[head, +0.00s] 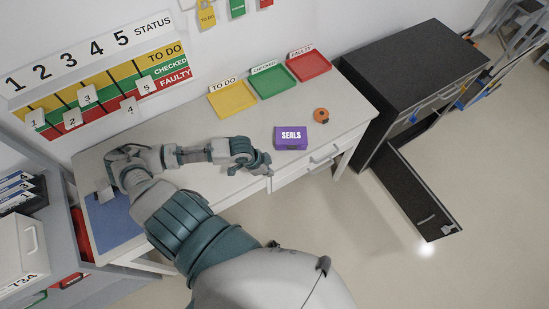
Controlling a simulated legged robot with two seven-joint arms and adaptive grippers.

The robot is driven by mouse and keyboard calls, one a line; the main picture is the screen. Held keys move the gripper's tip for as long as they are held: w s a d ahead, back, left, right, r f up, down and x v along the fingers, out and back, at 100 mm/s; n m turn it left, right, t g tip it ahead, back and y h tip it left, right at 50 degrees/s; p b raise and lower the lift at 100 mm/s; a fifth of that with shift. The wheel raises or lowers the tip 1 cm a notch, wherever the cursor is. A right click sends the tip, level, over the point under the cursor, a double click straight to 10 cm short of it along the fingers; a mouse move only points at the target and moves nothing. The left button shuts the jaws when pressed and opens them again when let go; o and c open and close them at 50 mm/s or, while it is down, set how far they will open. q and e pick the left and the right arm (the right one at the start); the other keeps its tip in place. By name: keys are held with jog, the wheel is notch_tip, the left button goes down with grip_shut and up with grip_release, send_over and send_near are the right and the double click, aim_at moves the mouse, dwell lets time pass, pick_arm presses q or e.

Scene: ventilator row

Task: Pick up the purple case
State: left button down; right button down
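The purple case (291,137), labelled SEALS, lies on the white table (190,119) near its front edge, right of centre. My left gripper (258,165) is just left of and in front of the case, over the table's front edge. Its teal fingers look spread, with nothing between them. A gap shows between the gripper and the case. My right gripper is not in view.
Yellow (232,99), green (273,82) and red (308,66) trays line the table's back. A blue mat (110,222) lies at the left. A dark cabinet (415,65) stands right, its door open low.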

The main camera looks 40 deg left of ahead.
pick_arm(q)
jog(key=shift+s+d+r, duration=0.1)
jog(key=shift+s+d, duration=0.05)
jog(key=shift+s, duration=0.9)
jog(key=shift+c, duration=1.9)
grip_release()
